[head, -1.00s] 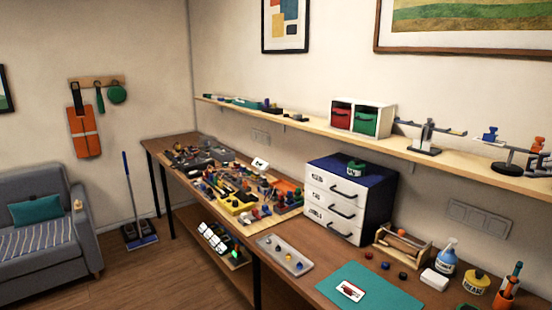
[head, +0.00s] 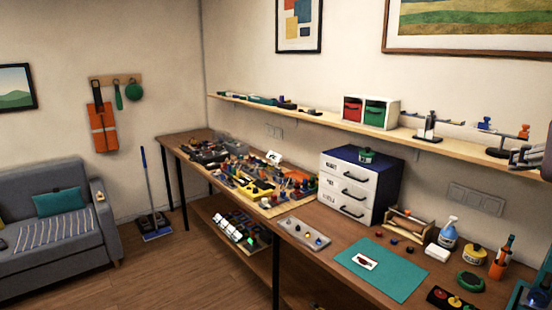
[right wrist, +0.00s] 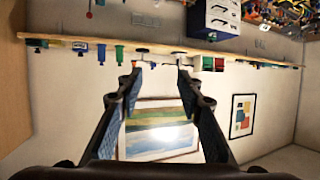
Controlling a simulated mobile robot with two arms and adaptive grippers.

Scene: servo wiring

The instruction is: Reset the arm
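My right gripper (right wrist: 160,70) is open and empty in the right wrist view. Its two dark fingers stand apart in front of the wall, with a landscape picture (right wrist: 160,135) between and behind them. That view is upside down, and the wall shelf (right wrist: 65,42) crosses it beyond the fingertips. In the head view, a grey part at the right edge, by the shelf's end, is cut off; I cannot tell whether it is part of my arm. My left gripper is not in view.
A long workbench (head: 345,280) runs along the wall, with a drawer cabinet (head: 350,190), a green mat (head: 385,276) and many small parts. The wall shelf (head: 300,125) hangs above it. A sofa (head: 60,240) stands at left. The floor (head: 180,275) before the bench is clear.

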